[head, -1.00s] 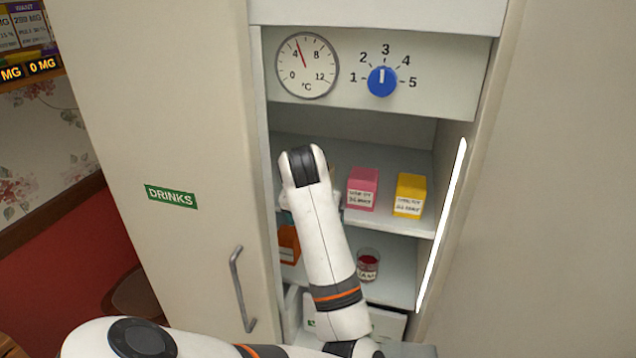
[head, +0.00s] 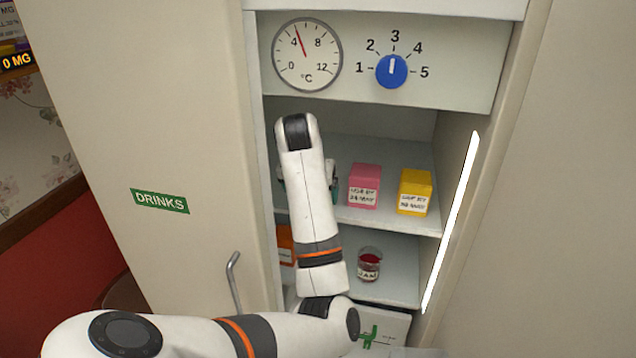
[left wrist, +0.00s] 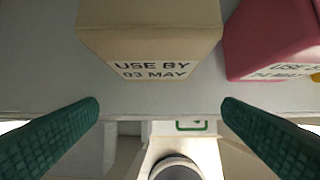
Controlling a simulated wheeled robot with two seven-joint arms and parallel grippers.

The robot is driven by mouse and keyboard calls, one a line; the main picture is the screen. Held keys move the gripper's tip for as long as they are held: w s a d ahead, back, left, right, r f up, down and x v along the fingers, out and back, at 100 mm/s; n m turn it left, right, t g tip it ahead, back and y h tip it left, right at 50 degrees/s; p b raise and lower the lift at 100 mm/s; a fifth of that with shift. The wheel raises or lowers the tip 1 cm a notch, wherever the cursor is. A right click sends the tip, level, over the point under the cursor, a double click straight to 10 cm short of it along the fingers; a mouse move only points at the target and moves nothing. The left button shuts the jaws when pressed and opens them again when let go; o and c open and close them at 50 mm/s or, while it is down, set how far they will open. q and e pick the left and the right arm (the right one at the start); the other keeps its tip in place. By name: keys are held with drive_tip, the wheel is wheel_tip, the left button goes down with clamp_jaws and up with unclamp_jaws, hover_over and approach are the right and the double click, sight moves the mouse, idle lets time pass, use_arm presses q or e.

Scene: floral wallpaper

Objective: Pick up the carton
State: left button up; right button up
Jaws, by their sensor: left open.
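A beige carton (left wrist: 150,35) with a "USE BY 03 MAY" label stands on the shelf in the left wrist view, in front of my left gripper (left wrist: 160,108). The green fingers are open and apart, with nothing between their tips; the carton is just beyond them. In the head view my forearm hides this carton and most of my left gripper (head: 332,182). A pink carton (head: 364,186) and a yellow carton (head: 414,192) stand to its right on the same shelf. The pink carton also shows close by in the left wrist view (left wrist: 272,40). My right gripper is not in view.
The lower shelf holds a jar with red contents (head: 369,264) and an orange item (head: 285,245) partly hidden by my arm. A cupboard door marked DRINKS (head: 160,201) is at the left. A control panel with a gauge (head: 308,54) and blue knob (head: 391,71) is above.

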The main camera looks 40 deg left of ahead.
use_arm(q)
drive_tip(key=shift+w+a+p, duration=0.55)
drive_tip(key=shift+w+p, duration=0.05)
drive_tip(key=shift+w, duration=0.1)
drive_tip(key=shift+w+a+f+p, duration=0.1)
drive_tip(key=shift+w+a+p, duration=0.2)
drive_tip(key=shift+w+a, duration=0.4)
drive_tip(key=shift+w+p, duration=0.3)
drive_tip(key=shift+w, duration=0.1)
drive_tip(key=w, duration=0.1)
drive_tip(key=w+a+p, duration=0.2)
drive_tip(key=shift+w+f, duration=0.2)
drive_tip(key=shift+f, duration=0.15)
drive_tip(key=shift+f+p, duration=0.25)
drive_tip(key=shift+p, duration=0.05)
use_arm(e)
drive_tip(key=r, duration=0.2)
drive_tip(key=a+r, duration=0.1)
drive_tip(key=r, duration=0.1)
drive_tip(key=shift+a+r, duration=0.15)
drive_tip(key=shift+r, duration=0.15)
use_arm(q)
drive_tip(key=shift+d, duration=0.1)
drive_tip(key=shift+c, duration=0.3)
drive_tip(key=c, duration=0.9)
drive_tip(key=shift+c, duration=1.2)
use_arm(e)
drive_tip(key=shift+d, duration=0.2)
